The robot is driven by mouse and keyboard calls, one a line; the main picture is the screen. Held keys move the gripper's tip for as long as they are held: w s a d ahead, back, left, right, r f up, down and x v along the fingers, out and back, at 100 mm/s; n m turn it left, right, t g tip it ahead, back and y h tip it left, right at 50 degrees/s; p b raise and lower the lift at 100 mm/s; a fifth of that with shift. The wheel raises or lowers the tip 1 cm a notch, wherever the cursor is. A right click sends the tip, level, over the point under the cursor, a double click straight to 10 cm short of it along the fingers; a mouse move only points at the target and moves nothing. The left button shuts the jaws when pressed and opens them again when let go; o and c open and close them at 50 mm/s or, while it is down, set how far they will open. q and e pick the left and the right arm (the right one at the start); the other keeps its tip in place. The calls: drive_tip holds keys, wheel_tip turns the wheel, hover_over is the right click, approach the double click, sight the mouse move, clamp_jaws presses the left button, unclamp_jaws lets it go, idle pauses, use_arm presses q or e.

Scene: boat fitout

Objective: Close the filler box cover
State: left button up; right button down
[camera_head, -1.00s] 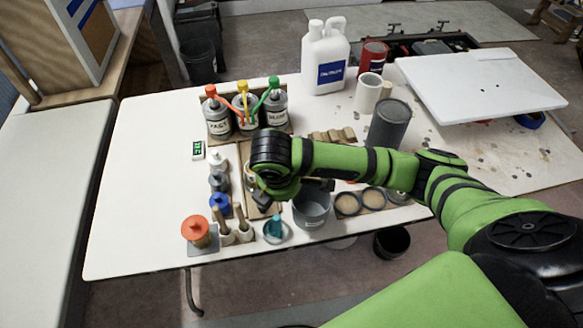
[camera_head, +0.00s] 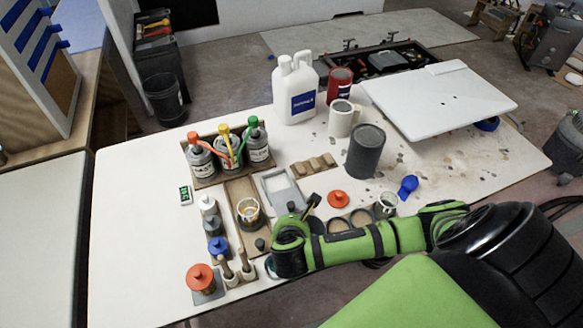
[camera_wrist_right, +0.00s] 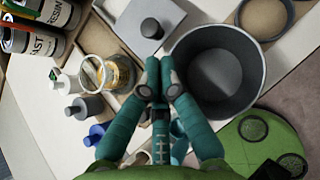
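A light grey, shallow square box (camera_head: 270,182) lies on the worktable in the middle of the head view, its lower right corner near my right arm. In the right wrist view a grey flat square cover (camera_wrist_right: 130,22) with a dark round knob is at the top, just beyond the fingertips. I cannot tell how fully it covers the box. My right gripper (camera_wrist_right: 160,76) has its teal fingertips together, with nothing visible between them. They are beside the grey bucket (camera_wrist_right: 240,60) and a cup with amber content (camera_wrist_right: 117,75). My right wrist hides the fingers in the head view. My left gripper is not seen.
Several bottles with coloured caps (camera_head: 230,155) stand in a rack at the back left. A dark grey can (camera_head: 366,150), white jug (camera_head: 296,95) and orange lid (camera_head: 339,199) stand or lie behind my arm. A white panel (camera_head: 440,100) is at the back right.

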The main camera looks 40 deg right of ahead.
sight(280, 198)
drive_tip(key=x, duration=0.3)
drive_tip(key=shift+w+f, duration=0.1)
drive_tip(key=shift+w, duration=0.05)
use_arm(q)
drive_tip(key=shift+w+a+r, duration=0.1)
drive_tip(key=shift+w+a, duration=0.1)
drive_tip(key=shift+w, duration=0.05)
use_arm(e)
drive_tip(key=shift+w+d+f, duration=0.1)
drive_tip(key=shift+f, duration=0.05)
drive_tip(key=w, duration=0.3)
drive_tip(key=w+d, duration=0.1)
drive_tip(key=w, duration=0.2)
drive_tip(key=w+d, duration=0.1)
drive_tip(key=w, duration=0.2)
drive_tip(key=shift+w+d+f, duration=0.1)
drive_tip(key=shift+w, duration=0.05)
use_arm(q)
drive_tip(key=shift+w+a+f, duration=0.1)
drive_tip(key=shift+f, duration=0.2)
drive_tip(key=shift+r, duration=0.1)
